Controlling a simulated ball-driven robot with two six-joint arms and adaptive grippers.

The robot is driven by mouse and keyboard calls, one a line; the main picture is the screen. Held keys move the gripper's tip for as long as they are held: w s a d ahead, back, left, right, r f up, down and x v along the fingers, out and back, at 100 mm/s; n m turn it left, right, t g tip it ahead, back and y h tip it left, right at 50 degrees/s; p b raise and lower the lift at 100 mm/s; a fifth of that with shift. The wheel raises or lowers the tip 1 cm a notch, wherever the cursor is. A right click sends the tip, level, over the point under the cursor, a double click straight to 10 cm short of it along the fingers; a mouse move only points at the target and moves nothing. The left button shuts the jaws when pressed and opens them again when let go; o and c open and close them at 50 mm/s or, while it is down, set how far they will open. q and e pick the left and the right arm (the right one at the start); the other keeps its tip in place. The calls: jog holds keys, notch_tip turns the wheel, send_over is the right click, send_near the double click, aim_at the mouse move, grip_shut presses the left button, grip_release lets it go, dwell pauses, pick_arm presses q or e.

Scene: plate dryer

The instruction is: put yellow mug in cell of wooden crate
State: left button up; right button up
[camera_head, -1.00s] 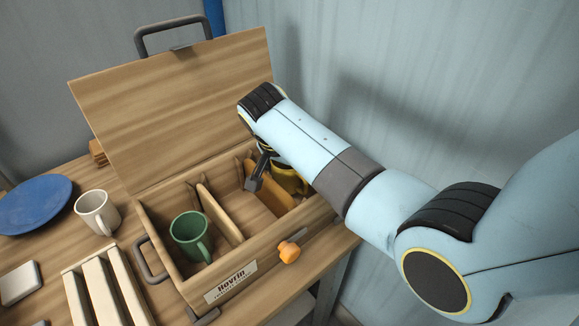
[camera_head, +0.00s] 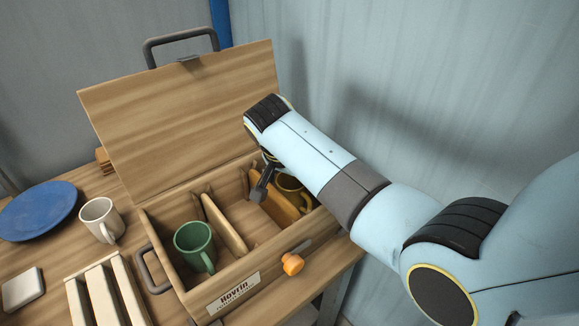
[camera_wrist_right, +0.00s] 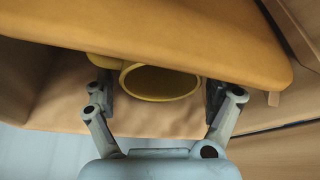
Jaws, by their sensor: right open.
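The yellow mug (camera_head: 293,187) is in the right-hand cell of the wooden crate (camera_head: 197,299), partly hidden by my right arm and a divider. In the right wrist view the mug's round rim (camera_wrist_right: 160,84) shows between the two fingers. My right gripper (camera_wrist_right: 160,92) is open, with one finger on each side of the mug; contact cannot be made out. In the head view only one dark finger (camera_head: 262,185) shows, near the divider left of the mug. My left gripper is not in view.
A green mug (camera_head: 194,245) stands in the crate's left cell; the middle cell looks empty. The crate lid (camera_head: 185,115) stands open behind. A white mug (camera_head: 98,218), blue plate (camera_head: 38,210) and slatted rack (camera_head: 103,292) are on the table at left. An orange knob (camera_head: 292,264) sticks out in front.

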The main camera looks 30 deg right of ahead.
jog(key=v, duration=1.2)
jog(key=shift+r+b, duration=0.25)
jog(key=shift+b, duration=0.05)
jog(key=shift+d, duration=0.1)
